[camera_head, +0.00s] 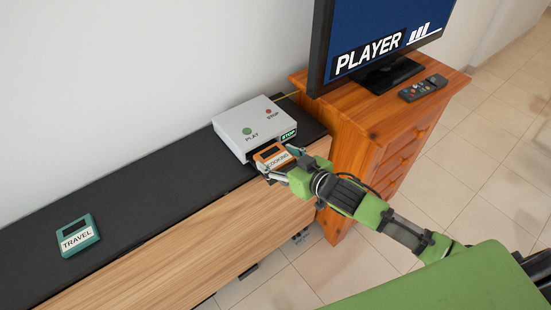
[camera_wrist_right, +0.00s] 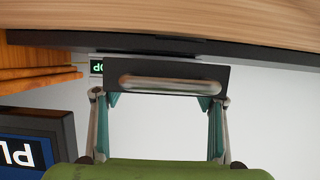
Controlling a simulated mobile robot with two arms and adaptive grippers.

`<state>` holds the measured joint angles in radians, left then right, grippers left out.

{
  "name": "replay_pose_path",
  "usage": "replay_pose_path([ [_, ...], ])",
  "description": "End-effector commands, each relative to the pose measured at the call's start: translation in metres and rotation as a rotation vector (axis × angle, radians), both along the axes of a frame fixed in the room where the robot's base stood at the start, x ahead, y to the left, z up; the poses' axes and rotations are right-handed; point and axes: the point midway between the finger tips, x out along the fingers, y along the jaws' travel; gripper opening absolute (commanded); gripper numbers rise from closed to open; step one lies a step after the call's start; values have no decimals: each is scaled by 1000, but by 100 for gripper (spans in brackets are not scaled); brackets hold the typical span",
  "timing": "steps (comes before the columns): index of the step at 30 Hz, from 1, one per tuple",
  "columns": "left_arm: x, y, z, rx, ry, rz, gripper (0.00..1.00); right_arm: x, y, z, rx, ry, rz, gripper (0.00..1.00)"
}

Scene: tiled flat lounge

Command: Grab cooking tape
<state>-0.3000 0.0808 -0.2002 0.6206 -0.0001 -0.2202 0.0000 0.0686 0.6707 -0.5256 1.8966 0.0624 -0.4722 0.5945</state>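The cooking tape (camera_head: 271,156) is an orange cassette with a dark window and a white COOKING label. It sits at the front of the white player box (camera_head: 240,126), and its near end faces my right gripper. My right gripper (camera_head: 280,164) is at that end, its two fingers wide apart on either side. In the right wrist view the fingers (camera_wrist_right: 160,96) stand apart beside a dark end face with a pale rounded bar, probably the tape's; no firm grip shows. A teal TRAVEL tape (camera_head: 76,238) lies far left. My left gripper is out of view.
The black-topped wooden cabinet (camera_head: 150,190) carries the player box and is mostly clear between it and the TRAVEL tape. A wooden drawer unit (camera_head: 365,115) to the right holds a screen (camera_head: 385,35) reading PLAYER and a remote (camera_head: 422,88).

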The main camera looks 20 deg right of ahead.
Motion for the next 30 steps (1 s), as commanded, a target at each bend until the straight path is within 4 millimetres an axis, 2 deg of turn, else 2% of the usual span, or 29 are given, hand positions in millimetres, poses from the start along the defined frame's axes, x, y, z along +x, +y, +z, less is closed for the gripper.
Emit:
replay_pose_path([
  [11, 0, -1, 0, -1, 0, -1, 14, -1, -1, -3, -2, 7, -4, 41],
  [17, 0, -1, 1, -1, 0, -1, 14, 0, -1, 8, -1, 4, -2, 41],
  [22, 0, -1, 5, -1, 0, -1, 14, -1, -1, 34, -2, 1, -1, 41],
  [26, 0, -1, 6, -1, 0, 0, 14, -21, -8, 55, -3, 3, 0, 41],
  [30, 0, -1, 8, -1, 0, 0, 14, -50, -18, 90, -5, 3, 2, 41],
])
